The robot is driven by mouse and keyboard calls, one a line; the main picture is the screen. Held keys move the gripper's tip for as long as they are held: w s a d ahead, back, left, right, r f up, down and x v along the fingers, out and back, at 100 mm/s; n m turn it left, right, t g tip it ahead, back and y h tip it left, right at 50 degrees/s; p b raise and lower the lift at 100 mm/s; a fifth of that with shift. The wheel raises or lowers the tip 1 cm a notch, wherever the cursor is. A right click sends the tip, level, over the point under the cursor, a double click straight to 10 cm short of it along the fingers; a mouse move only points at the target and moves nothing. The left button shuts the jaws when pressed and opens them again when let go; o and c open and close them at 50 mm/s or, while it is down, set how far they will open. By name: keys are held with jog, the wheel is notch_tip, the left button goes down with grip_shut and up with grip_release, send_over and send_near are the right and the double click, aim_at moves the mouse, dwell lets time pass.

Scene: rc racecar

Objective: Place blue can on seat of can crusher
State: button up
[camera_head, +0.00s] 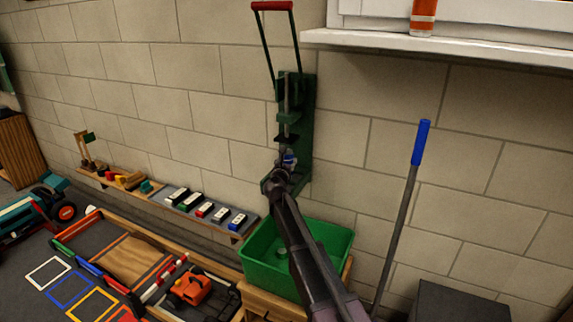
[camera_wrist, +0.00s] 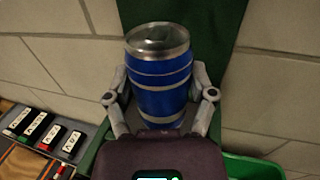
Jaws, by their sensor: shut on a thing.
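The blue can (camera_wrist: 163,88) stands upright between the two fingers of my gripper (camera_wrist: 160,100), which is shut on its sides. In the head view the can (camera_head: 288,158) is small and partly hidden by my gripper (camera_head: 285,170). The green can crusher (camera_head: 307,110) is fixed to the wall, its red-handled lever (camera_head: 272,6) raised. The can is in front of the lower part of the crusher, below its dark press plate. The green back plate (camera_wrist: 185,12) is behind the can in the wrist view. The seat and the can's underside are hidden, so I cannot tell whether they touch.
A green bin (camera_head: 335,240) stands below the crusher. A shelf with several small coloured blocks (camera_head: 205,210) is to the left. A blue-handled pole (camera_head: 420,145) leans on the wall at right, and an orange can (camera_head: 424,15) stands on the window sill.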

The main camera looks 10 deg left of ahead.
jog(key=shift+f, duration=0.15)
jog(key=o, duration=0.7)
jog(key=shift+r, duration=0.2)
jog(key=s, duration=0.8)
jog(key=s+a, duration=0.1)
jog(key=s, duration=0.3)
dwell(0.7)
